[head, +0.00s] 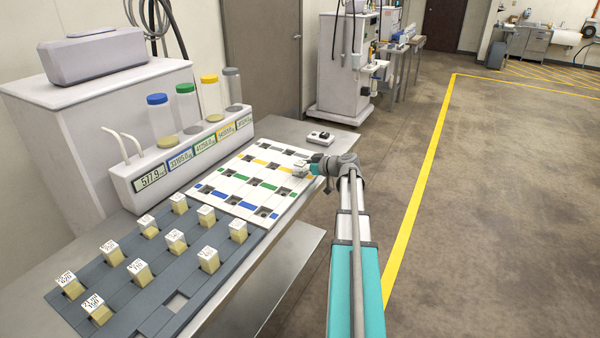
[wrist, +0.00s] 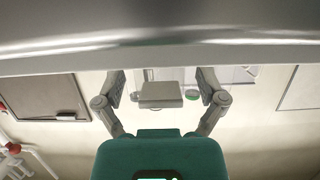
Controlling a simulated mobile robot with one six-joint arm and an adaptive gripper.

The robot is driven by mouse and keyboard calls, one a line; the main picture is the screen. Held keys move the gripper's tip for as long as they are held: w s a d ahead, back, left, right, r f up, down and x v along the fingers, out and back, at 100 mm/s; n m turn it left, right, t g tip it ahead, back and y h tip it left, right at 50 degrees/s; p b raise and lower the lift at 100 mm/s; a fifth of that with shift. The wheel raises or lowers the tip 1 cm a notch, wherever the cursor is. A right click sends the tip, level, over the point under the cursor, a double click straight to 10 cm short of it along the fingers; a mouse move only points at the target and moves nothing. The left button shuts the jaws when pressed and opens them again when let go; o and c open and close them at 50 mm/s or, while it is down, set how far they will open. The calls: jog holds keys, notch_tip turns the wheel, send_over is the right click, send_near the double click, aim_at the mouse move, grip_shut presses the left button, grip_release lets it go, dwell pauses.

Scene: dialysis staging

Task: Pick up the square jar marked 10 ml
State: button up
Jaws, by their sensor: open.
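Several square jars with pale yellowish bodies and white labelled tops stand in a grey slotted rack on the bench, such as the front jar (head: 97,308), a middle jar (head: 175,241) and a right jar (head: 238,230). Their labels are too small to read surely, so I cannot tell which is marked 10 ml. My gripper (head: 303,169) is beyond the jars, over the right edge of the white board, apart from every jar. In the wrist view my gripper (wrist: 160,82) has its two fingers spread. A grey block shows between them; I cannot tell what it is. No jar shows there.
The grey rack (head: 160,318) has an empty slot near its front. A white board (head: 228,188) with coloured strips and dark sockets lies behind it. A dispenser with number displays (head: 150,180) and tall capped tubes stands left. A small black-and-white device (head: 320,138) sits at the bench's far end.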

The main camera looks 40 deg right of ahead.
dwell(0.4)
grip_shut()
dwell(0.4)
jog(key=shift+r, duration=0.25)
jog(key=shift+r+p, duration=0.75)
jog(key=shift+p, duration=0.25)
jog(key=s+d+r+p, duration=0.1)
jog(key=s+r+p, duration=1)
jog(key=s, duration=0.3)
jog(key=shift+d, duration=0.25)
